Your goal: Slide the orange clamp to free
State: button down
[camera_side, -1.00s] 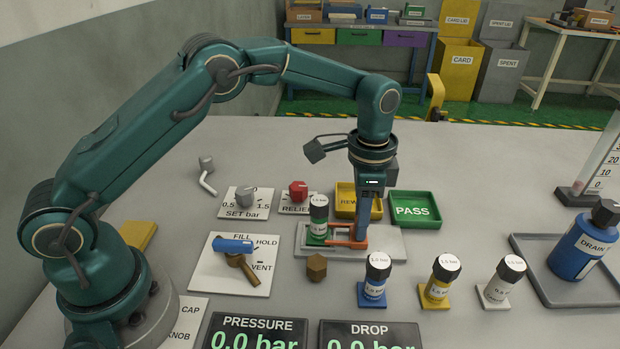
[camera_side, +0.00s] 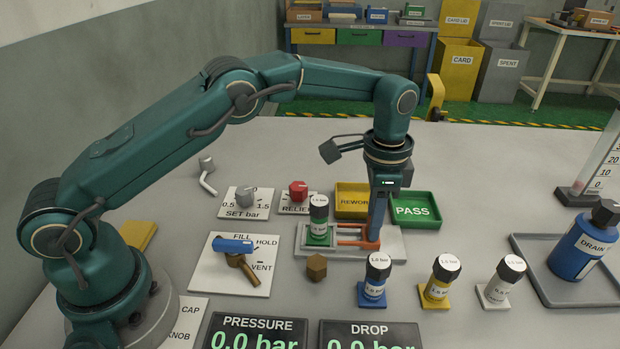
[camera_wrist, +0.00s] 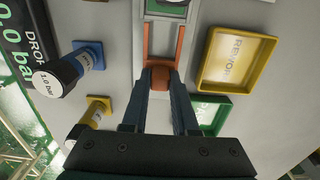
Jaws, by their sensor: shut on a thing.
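The orange clamp (camera_side: 352,243) is a U-shaped slide on a pale base plate (camera_side: 393,243), with its two arms reaching left toward a green column with a dark cap (camera_side: 318,222). In the wrist view its orange end block (camera_wrist: 160,77) sits between the fingertips, and its arms run up the picture. My gripper (camera_side: 372,240) points down and is shut on the clamp's right end; it also shows in the wrist view (camera_wrist: 160,88). The green column stands upright at the left of the plate. Whether the arm tips still touch the column's foot is hard to tell.
The yellow REWORK tray (camera_side: 352,210) and green PASS tray (camera_side: 437,222) lie just behind the plate. Blue (camera_side: 375,281), yellow (camera_side: 440,281) and white (camera_side: 502,284) columns stand in front and to the right. A brown hexagonal knob (camera_side: 317,266) is in front of the plate.

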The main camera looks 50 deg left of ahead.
jog(key=c, duration=0.8)
grip_release()
jog(key=shift+o, duration=0.2)
jog(key=shift+r, duration=3)
